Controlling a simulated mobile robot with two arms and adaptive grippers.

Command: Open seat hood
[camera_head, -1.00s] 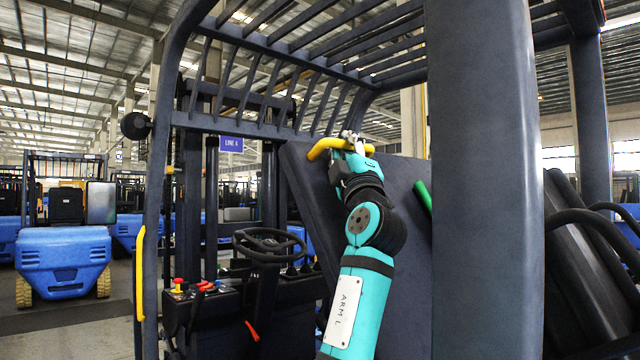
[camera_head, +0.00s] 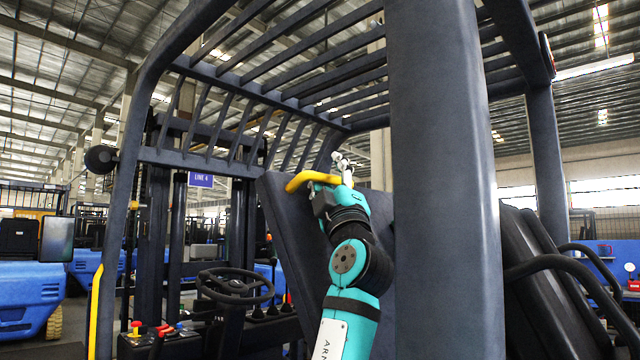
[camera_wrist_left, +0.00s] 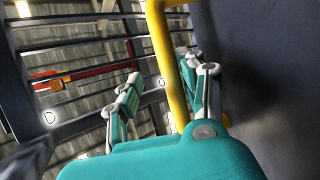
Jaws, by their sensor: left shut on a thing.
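The seat hood (camera_head: 287,233) is a large dark panel standing steeply tilted inside the forklift cab, behind the steering wheel. It also fills the right side of the left wrist view (camera_wrist_left: 265,70). A bent yellow handle (camera_head: 300,181) sticks out at its upper edge. My left gripper (camera_head: 343,170) is at this handle, shut on it. In the left wrist view the yellow handle (camera_wrist_left: 166,60) runs between the two fingers of my left gripper (camera_wrist_left: 163,92). The right part of the hood is hidden by my left arm and a thick cab pillar. My right gripper is not in view.
The thick dark pillar (camera_head: 440,180) stands close on the right of my left arm. The barred roof guard (camera_head: 290,75) is overhead. The steering wheel (camera_head: 235,285) and a control box with red and yellow knobs (camera_head: 158,335) are at lower left. Blue forklifts stand behind.

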